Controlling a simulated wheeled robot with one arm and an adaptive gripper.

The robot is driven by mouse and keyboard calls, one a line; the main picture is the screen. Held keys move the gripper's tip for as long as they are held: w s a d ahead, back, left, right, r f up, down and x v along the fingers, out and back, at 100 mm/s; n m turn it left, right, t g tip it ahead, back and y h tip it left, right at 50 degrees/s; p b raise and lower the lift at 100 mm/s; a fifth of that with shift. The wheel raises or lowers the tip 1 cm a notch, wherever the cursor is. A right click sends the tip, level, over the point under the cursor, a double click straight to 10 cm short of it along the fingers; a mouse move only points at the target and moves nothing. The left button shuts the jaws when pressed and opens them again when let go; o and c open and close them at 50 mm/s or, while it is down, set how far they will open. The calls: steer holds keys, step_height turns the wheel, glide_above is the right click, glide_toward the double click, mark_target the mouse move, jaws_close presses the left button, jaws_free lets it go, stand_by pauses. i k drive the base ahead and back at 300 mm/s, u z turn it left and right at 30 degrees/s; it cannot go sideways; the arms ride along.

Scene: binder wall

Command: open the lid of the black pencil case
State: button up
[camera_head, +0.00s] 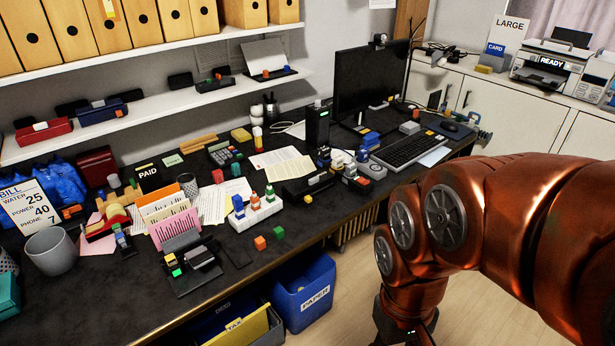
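A long black case (307,187) lies on the dark desk near its front edge, with small coloured pieces on it. It may be the black pencil case, but it is too small to tell whether its lid is shut. Other dark, case-like things stand on the lower shelf: one black (180,80), one with small coloured pieces (214,83), and one with a grey panel raised behind it (265,58). My copper-coloured arm fills the right side and bends down in front of the desk.
The desk (110,300) is crowded: a grey bin (52,251), a pink file holder (175,228), a white bottle tray (255,212), a keyboard (404,150) and a monitor (365,80). A blue paper bin (303,292) stands below. Floor (345,300) shows between the bin and my arm.

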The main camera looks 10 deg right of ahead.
mark_target(295, 187)
steer(key=u, duration=0.4)
steer(key=i, duration=0.95)
steer(key=u, duration=0.05)
